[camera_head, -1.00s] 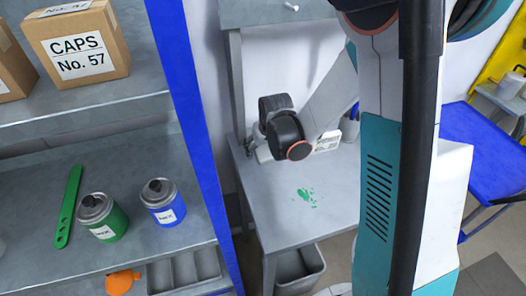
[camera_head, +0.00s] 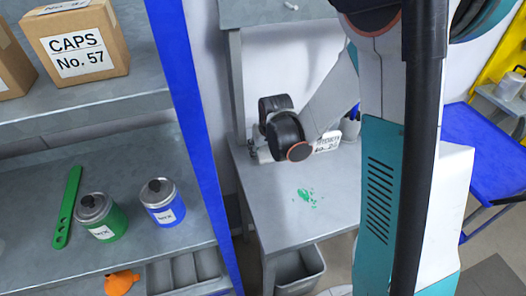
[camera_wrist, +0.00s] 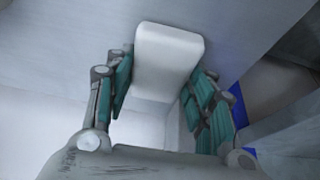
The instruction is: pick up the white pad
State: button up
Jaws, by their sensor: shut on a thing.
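The white pad (camera_wrist: 168,58) is a pale block with rounded corners, between the two teal-padded fingers of my gripper (camera_wrist: 161,84) in the wrist view. My gripper is shut on it from both sides. I cannot tell whether the pad still touches a surface.
Green stains (camera_head: 306,197) mark the tabletop. A white labelled item (camera_head: 327,142) stands at its back, partly behind my arm. A blue shelf post (camera_head: 190,120) rises to the left. The shelf holds a green can (camera_head: 101,217) and a blue can (camera_head: 162,203).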

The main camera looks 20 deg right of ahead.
aim_at(265, 153)
jog(key=shift+r+p, duration=0.1)
jog(key=shift+p, duration=0.2)
jog(key=shift+r+p, duration=0.35)
jog(key=v, duration=0.2)
jog(key=w+p+v, duration=0.1)
jog(key=v, duration=0.1)
jog(key=p+v, duration=0.1)
jog(key=v, duration=0.1)
jog(key=shift+w+r, duration=0.1)
jog(key=shift+r, duration=0.5)
jog(key=s+p, duration=0.2)
jog(key=s, duration=1.7)
jog(key=shift+o, duration=0.4)
jog(key=shift+f, duration=0.15)
jog(key=shift+c, duration=1)
